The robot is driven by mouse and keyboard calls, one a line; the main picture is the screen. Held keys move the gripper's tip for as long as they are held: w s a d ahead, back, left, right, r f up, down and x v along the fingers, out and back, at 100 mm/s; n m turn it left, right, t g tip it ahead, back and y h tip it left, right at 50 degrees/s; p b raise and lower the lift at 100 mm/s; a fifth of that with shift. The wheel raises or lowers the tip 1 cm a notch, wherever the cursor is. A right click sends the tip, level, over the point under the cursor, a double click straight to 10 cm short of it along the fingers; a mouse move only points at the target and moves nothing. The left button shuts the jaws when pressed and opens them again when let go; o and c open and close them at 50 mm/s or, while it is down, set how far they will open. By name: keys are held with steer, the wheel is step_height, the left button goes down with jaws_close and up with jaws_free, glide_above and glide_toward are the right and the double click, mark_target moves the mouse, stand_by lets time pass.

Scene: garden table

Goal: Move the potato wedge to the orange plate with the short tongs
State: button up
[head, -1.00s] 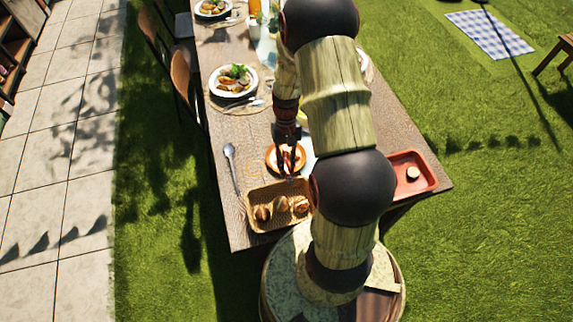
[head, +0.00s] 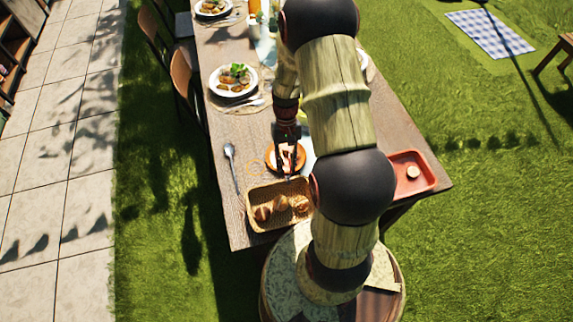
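In the head view the orange plate (head: 272,163) lies on the table, with a pale pinkish item (head: 290,157) on it, too small to name. My gripper (head: 287,146) points down over this plate, partly in front of it. I cannot tell whether its fingers are apart or closed on something. Thin dark parts reach down from it towards the basket; whether they are the short tongs is unclear. I cannot pick out the potato wedge with certainty.
A tan basket (head: 256,190) with several brown rolls stands at the near edge. A red tray (head: 429,183) with a small round piece (head: 413,172) is at right, beyond my arm. A spoon (head: 232,165) and a full white plate (head: 214,80) lie left and farther back.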

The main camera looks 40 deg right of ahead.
step_height(320, 180, up, 10)
steer(key=p, duration=0.7)
stand_by(0.4)
